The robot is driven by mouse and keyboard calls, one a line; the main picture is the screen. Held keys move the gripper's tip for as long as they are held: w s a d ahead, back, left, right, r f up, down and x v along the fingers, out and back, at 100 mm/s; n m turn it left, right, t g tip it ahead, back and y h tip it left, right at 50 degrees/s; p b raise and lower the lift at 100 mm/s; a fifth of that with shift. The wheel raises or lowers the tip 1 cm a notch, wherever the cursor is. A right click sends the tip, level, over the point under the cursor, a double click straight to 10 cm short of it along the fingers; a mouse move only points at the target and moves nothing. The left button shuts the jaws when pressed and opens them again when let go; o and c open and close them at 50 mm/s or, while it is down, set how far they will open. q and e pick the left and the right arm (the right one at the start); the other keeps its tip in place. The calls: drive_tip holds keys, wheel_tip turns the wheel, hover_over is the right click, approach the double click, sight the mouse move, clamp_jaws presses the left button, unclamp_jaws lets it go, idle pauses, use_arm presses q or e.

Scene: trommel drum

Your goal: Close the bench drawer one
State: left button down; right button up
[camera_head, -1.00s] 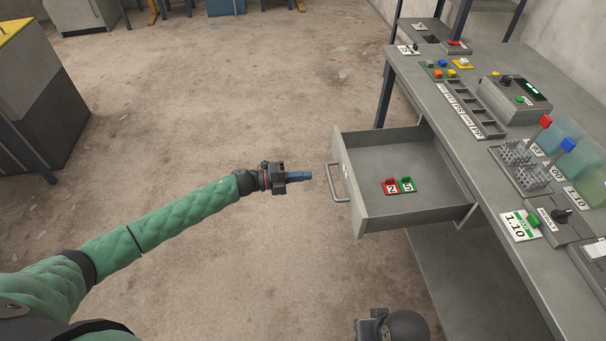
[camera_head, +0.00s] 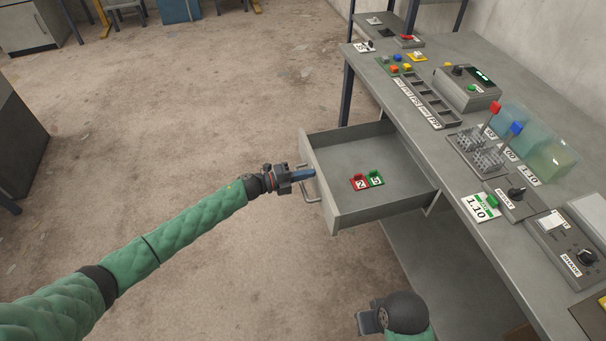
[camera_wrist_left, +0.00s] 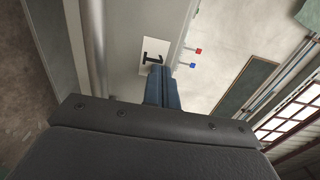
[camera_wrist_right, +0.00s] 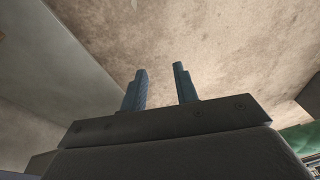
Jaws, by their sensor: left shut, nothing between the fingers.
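The grey bench drawer (camera_head: 362,209) stands pulled out from the bench in the head view. Its bar handle (camera_head: 306,184) is on the left-facing front, and the handle also shows in the left wrist view (camera_wrist_left: 92,45). A label reading 1 (camera_wrist_left: 153,53) is on the drawer front there. My left gripper (camera_head: 312,174) is shut and empty, its fingertips at the drawer front beside the handle; I cannot tell whether they touch. A red block marked 2 (camera_head: 359,182) and a green block marked 5 (camera_head: 376,178) lie in the drawer. My right gripper (camera_wrist_right: 160,88) is open and empty.
The grey bench top (camera_head: 440,170) carries a slotted tray (camera_head: 422,102), a control box (camera_head: 466,88), a rack with red and blue-topped sticks (camera_head: 478,150) and several switches. The concrete floor (camera_head: 230,110) left of the drawer is clear.

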use_arm(q)
drive_tip(key=shift+d, duration=0.1)
